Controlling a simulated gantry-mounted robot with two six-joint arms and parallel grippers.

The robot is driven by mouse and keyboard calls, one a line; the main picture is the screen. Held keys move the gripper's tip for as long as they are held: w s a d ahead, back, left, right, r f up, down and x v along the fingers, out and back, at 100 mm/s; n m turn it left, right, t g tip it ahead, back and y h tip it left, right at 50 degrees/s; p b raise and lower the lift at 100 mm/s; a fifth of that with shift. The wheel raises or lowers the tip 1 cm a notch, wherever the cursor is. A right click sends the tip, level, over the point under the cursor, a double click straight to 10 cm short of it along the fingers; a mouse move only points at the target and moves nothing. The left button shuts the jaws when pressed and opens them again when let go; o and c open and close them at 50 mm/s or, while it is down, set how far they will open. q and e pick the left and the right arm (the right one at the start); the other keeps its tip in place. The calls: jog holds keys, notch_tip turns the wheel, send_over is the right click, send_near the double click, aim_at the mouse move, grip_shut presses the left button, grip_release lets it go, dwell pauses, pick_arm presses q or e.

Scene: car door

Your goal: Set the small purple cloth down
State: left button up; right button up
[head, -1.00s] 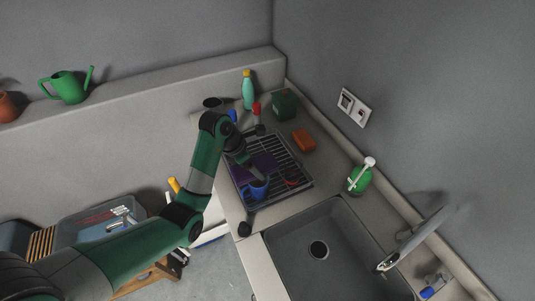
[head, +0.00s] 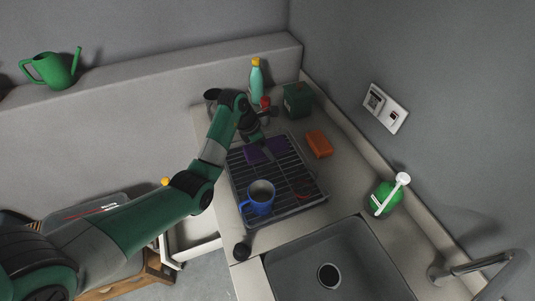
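The purple cloth (head: 252,156) lies flat over the wire drying rack (head: 300,205), near its back left part. My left gripper (head: 266,151) comes down over the cloth from behind, with its fingers at or just above it. The finger gap is too small to tell, so I cannot see whether it pinches the cloth. Part of the cloth is hidden by the gripper. My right gripper is not in view.
A blue mug (head: 259,197) stands on the front left of the rack. Near it are an orange sponge-like block (head: 319,144), a green box (head: 298,100), a teal bottle (head: 256,82) and a green soap dispenser (head: 385,196). The sink (head: 335,255) is in front.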

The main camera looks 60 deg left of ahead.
pick_arm(q)
jog(key=shift+w+a+f, duration=0.15)
jog(key=shift+a+f, duration=0.05)
jog(key=shift+a, duration=0.05)
jog(key=shift+w+a+f+b, duration=0.1)
jog(key=shift+a+f+b, duration=0.05)
jog(key=shift+f+b, duration=0.95)
jog(key=shift+w+a+f+b, duration=0.1)
jog(key=shift+f+b, duration=0.9)
jog(key=shift+f, duration=0.2)
jog(key=o, duration=1)
jog(key=shift+c, duration=0.2)
jog(key=shift+r, duration=0.1)
